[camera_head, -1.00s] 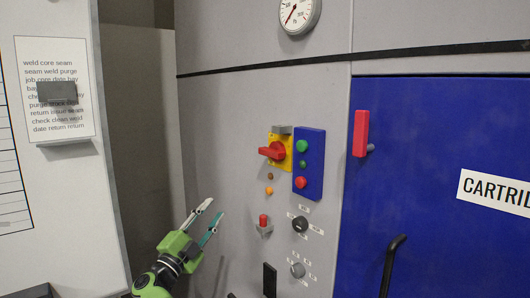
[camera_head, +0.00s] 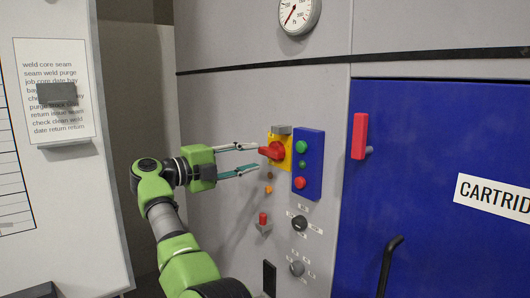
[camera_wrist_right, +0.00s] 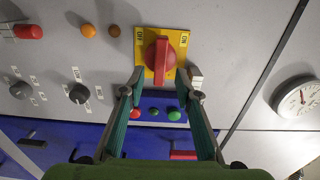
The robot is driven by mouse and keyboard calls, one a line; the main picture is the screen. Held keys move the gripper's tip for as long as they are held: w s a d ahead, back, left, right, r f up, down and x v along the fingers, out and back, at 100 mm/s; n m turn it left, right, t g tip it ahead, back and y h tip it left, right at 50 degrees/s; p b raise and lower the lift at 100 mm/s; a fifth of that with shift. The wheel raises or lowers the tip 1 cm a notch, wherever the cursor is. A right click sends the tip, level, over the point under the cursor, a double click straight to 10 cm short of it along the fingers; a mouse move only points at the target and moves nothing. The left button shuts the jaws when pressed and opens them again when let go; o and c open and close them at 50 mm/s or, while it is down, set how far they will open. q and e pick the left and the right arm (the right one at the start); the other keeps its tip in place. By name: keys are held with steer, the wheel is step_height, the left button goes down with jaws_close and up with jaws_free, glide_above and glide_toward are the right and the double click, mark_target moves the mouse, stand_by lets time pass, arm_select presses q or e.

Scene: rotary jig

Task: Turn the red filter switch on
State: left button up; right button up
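The red filter switch (camera_head: 272,151) is a red knob on a yellow plate (camera_head: 288,160) fixed to the grey cabinet wall. In the head view its handle points left. In the right wrist view the knob (camera_wrist_right: 159,57) sits between printed OFF and ON marks. My right gripper (camera_head: 256,158) is level with the switch, on its left side. Its fingers are open and empty. In the right wrist view the fingertips (camera_wrist_right: 163,79) lie on either side of the knob's near end; I cannot tell whether they touch it. My left gripper is not in view.
A blue panel with buttons (camera_head: 309,165) stands right beside the yellow plate. Small lamps (camera_head: 269,189), a red toggle (camera_head: 263,218) and black knobs (camera_head: 300,223) are below. A blue door (camera_head: 430,130) with a red handle (camera_head: 360,136) is farther right. A gauge (camera_head: 299,14) is above.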

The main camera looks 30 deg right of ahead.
mark_target(266, 154)
steer(key=d, duration=0.2)
steer(key=d+p, duration=0.1)
steer(key=d, duration=0.2)
steer(key=shift+w+d, duration=0.2)
steer(key=shift+d, duration=0.15)
jaws_close()
